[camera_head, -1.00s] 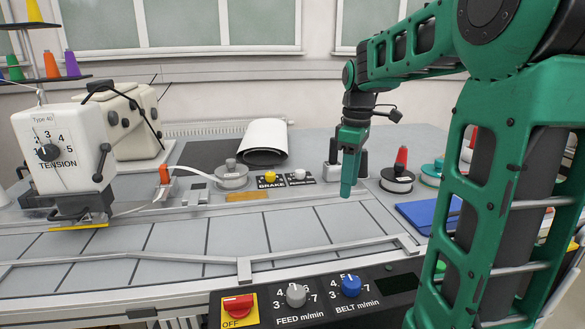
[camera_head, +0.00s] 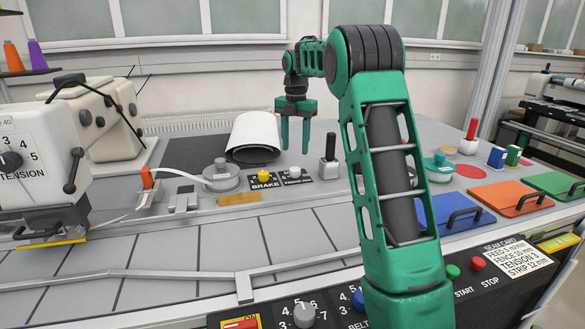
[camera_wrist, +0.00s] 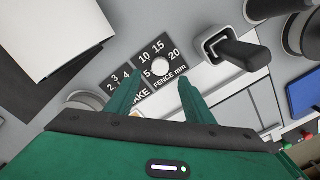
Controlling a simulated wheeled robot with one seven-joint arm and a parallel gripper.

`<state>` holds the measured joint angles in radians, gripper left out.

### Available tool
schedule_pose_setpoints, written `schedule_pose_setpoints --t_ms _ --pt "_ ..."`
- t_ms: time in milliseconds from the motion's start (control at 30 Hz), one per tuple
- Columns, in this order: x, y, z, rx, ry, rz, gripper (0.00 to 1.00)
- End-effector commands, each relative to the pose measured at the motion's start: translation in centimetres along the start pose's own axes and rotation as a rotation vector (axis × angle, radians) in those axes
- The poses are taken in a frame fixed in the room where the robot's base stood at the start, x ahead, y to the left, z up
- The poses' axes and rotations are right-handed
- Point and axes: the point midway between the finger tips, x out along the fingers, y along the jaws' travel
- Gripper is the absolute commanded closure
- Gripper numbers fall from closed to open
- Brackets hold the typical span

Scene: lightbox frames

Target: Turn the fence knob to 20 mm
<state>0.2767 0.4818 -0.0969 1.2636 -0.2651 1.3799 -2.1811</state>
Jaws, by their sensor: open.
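The fence knob (camera_head: 294,171) is a small white knob on a black plate, right of the yellow brake knob (camera_head: 263,175). In the wrist view the fence knob (camera_wrist: 160,68) sits by a scale marked 5, 10, 15 and 20, labelled FENCE mm. Its pointer direction cannot be read. My gripper (camera_head: 295,147) is open and empty, pointing down above the fence plate. In the wrist view its two green fingers (camera_wrist: 160,84) are apart, with the knob showing just beyond the gap between the tips.
A black upright handle (camera_head: 330,157) stands close right of the fence plate; it also shows in the wrist view (camera_wrist: 240,52). A white roll (camera_head: 256,135) lies behind the knobs, and a round grey weight (camera_head: 221,175) to the left.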

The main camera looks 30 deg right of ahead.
Motion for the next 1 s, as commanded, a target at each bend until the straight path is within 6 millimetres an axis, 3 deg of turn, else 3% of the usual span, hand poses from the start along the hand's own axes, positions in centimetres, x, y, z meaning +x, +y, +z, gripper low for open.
schedule_pose_setpoints --t_ms 200,400,600,900,1000 --pt "4.1 0.0 -0.2 0.001 0.003 -0.003 0.52" --pt "6.9 0.0 -0.1 0.002 0.002 -0.002 0.52" --pt "8.2 0.1 -0.1 0.001 0.0 0.0 0.52" --pt "8.3 0.1 -0.1 0.001 -0.001 0.0 0.52" --pt "8.3 0.1 -0.1 0.001 0.0 0.0 0.76"
